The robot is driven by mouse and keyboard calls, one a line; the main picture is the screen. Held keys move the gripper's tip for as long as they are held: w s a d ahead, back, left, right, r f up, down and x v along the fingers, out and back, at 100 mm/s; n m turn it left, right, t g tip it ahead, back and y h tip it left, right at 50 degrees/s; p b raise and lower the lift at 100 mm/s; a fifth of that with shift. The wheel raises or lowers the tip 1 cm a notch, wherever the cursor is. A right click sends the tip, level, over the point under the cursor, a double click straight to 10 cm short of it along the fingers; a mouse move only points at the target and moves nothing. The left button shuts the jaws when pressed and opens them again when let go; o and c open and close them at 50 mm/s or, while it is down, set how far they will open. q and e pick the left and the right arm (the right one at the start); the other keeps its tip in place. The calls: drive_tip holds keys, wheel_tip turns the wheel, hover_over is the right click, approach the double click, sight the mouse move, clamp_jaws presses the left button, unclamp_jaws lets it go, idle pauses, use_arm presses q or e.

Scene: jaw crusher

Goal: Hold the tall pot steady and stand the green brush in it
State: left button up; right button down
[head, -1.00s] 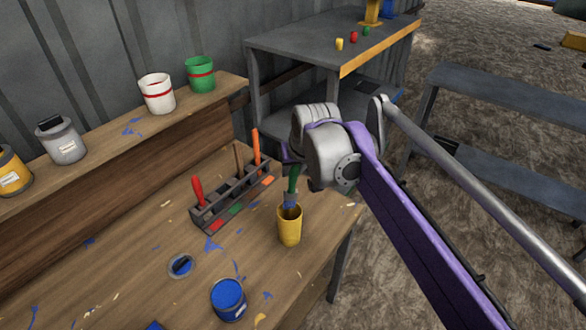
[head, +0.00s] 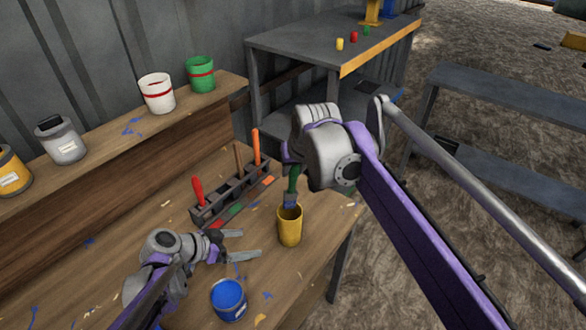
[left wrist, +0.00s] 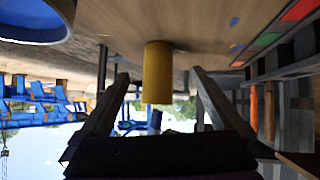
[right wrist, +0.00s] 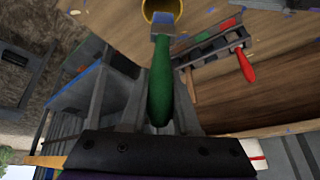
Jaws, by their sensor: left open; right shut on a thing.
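The tall yellow pot (head: 289,227) stands upright on the wooden bench near its right edge. The green brush (head: 293,180) is upright above it, its blue lower end at the pot's mouth; how far it is inside I cannot tell. My right gripper (right wrist: 160,95) is shut on the brush's green handle, and is mostly hidden behind its own arm in the head view. My left gripper (head: 254,243) is open, low over the bench to the left of the pot. In the left wrist view the pot (left wrist: 157,73) shows ahead between the open fingers, not gripped.
A blue paint can (head: 229,299) stands in front of my left gripper. A tool rack (head: 232,193) with red and orange handled tools sits behind the pot. Cans, including a white one (head: 157,93) and a green one (head: 201,75), stand on the raised shelf.

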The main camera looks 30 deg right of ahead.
sight(280, 233)
use_arm(q)
drive_tip(key=d+m, duration=0.1)
drive_tip(key=d, duration=0.1)
drive_tip(key=w+d+f+m+h, duration=0.1)
drive_tip(key=d+f+g, duration=0.1)
drive_tip(key=d, duration=0.1)
drive_tip(key=shift+w+d+f+m+h, duration=0.1)
drive_tip(key=shift+w+d+m+h, duration=0.05)
drive_tip(key=shift+d+m+h, duration=0.2)
drive_tip(key=shift+x, duration=4.75)
drive_tip(key=c, duration=0.8)
drive_tip(key=shift+o, duration=0.2)
